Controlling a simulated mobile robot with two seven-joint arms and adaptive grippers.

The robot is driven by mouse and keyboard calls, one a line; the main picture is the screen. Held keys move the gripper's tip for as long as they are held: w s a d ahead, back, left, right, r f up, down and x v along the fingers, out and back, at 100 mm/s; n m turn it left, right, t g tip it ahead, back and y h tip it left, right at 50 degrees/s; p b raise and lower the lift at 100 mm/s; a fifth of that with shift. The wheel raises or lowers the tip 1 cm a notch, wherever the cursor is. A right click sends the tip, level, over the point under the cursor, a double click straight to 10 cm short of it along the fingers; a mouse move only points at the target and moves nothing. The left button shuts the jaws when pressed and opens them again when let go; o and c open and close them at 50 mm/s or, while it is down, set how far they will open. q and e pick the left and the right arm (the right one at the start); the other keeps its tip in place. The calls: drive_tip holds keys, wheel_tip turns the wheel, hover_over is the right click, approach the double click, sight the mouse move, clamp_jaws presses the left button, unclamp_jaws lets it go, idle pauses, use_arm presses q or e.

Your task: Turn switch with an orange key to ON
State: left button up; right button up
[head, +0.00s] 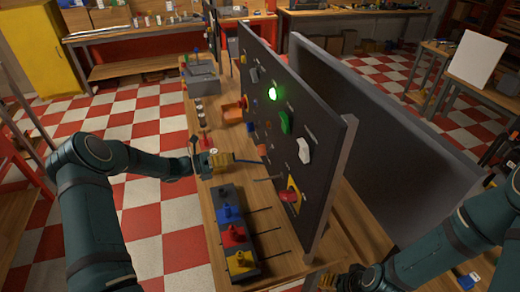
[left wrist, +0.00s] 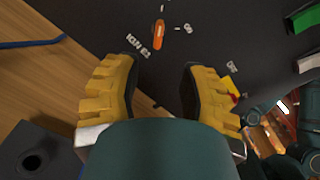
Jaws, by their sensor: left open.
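The orange key (left wrist: 159,34) sits in a switch on the dark panel (head: 317,122), beside a white label (left wrist: 137,47) that seems to read IGN E2. The key appears nearly upright in the left wrist view, with small white marks around it. In the head view the key is a small orange spot (head: 262,150). My left gripper (left wrist: 160,76) has its yellow fingers spread and nothing between them. It faces the panel, apart from the key, and also shows in the head view (head: 224,160). My right gripper (head: 348,279) is dark at the bottom edge; its fingers are unclear.
The panel also holds a lit green lamp (head: 272,93), a green switch (head: 285,122), a white rocker (head: 304,150) and a red knob on a yellow plate (head: 291,193). Below my left gripper stands a box with coloured knobs (head: 233,232). An orange bin (head: 232,114) sits farther back.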

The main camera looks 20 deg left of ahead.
sight(260, 149)
use_arm(q)
drive_tip(key=x, duration=1.1)
drive_tip(key=shift+w+f+p, duration=0.1)
drive_tip(key=shift+p, duration=0.3)
drive_tip(key=shift+a, duration=0.1)
clamp_jaws()
